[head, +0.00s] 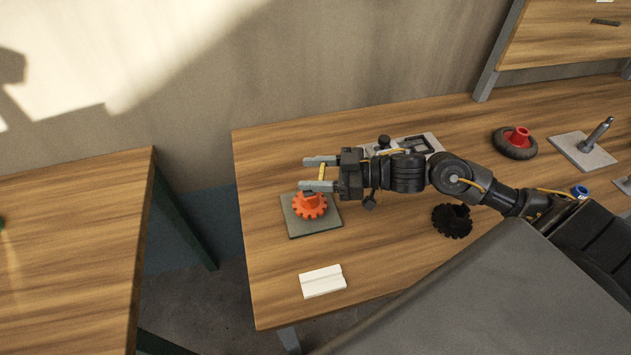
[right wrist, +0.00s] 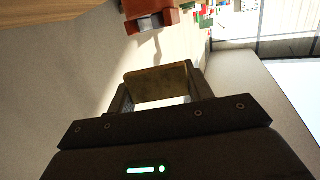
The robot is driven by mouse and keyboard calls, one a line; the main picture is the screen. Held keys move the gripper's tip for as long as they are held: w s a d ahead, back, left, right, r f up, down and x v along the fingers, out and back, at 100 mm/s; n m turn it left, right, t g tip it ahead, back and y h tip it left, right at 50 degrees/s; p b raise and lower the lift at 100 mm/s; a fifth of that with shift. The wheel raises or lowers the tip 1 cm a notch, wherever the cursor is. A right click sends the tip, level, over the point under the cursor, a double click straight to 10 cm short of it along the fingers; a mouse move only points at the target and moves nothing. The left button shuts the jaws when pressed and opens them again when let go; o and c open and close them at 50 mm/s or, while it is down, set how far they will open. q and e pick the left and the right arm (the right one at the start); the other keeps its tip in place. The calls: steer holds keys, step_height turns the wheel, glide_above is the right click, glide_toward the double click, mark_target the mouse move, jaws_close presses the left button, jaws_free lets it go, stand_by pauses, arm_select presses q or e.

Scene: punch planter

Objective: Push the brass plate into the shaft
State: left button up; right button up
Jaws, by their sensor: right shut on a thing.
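My right gripper (head: 320,174) is shut on the brass plate (head: 322,173), a thin yellowish piece held between its two fingers. The plate also spans the fingers in the right wrist view (right wrist: 158,82). In the head view the gripper is just above and behind an orange toothed gear (head: 309,206) on a grey square base (head: 296,228). One finger overlaps the gear's top in the picture, and I cannot tell the height between them. A grey metal shaft (head: 599,133) stands tilted on a light plate at the far right. My left gripper is not in view.
A white block (head: 322,281) lies near the table's front. A light tray (head: 430,146) is behind my arm. The table's left edge is close to the grey base.

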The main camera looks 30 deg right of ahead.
steer(key=shift+w+d+f+p, duration=0.1)
steer(key=shift+f+p, duration=0.05)
steer(key=shift+f, duration=0.45)
steer(key=shift+w+d+f+p, duration=0.1)
steer(key=shift+f+p, duration=0.05)
steer(key=shift+f, duration=1.05)
steer(key=shift+f, duration=0.3)
steer(key=o, duration=0.9)
steer(key=shift+f, duration=0.1)
steer(key=shift+o, duration=0.6)
steer(key=shift+s+a+f, duration=0.1)
